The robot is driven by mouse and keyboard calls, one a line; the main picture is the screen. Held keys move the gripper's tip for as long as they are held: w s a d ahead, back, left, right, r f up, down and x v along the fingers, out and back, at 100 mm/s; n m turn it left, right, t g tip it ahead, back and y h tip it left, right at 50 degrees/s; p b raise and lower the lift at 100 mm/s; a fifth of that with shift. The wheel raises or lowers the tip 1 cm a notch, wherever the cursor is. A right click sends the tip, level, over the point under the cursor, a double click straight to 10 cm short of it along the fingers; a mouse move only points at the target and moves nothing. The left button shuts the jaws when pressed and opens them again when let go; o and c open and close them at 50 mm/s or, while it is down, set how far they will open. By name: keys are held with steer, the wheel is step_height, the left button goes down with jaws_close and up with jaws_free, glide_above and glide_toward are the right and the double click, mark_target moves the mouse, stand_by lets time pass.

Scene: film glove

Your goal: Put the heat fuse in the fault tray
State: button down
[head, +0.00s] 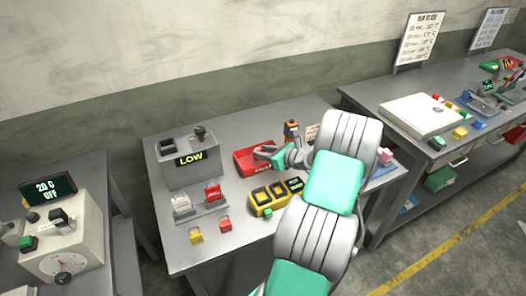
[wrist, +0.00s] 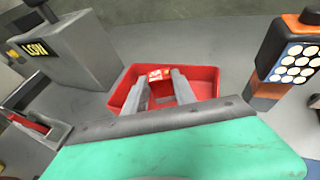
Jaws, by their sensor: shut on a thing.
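The red fault tray (head: 243,164) lies on the middle bench, against its back half. It also shows in the wrist view (wrist: 206,76). My gripper (head: 264,151) is over the tray, with its fingers (wrist: 160,82) reaching down inside the tray's outline. It is shut on a small red piece with pale marks, which I take to be the heat fuse (wrist: 159,74). The fuse shows between the fingertips in the wrist view. In the head view my gripper mostly hides it. I cannot tell whether it touches the tray floor.
A grey box reading LOW (head: 190,160) stands left of the tray. An orange-and-black device with a lit face (wrist: 292,52) stands close on its right. A yellow socket block (head: 262,199) is in front. A rack with white and red pieces (head: 200,207) sits front left.

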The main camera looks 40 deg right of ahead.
steer(key=shift+f, duration=0.1)
steer(key=shift+f, duration=0.15)
steer(key=c, duration=1)
jaws_free()
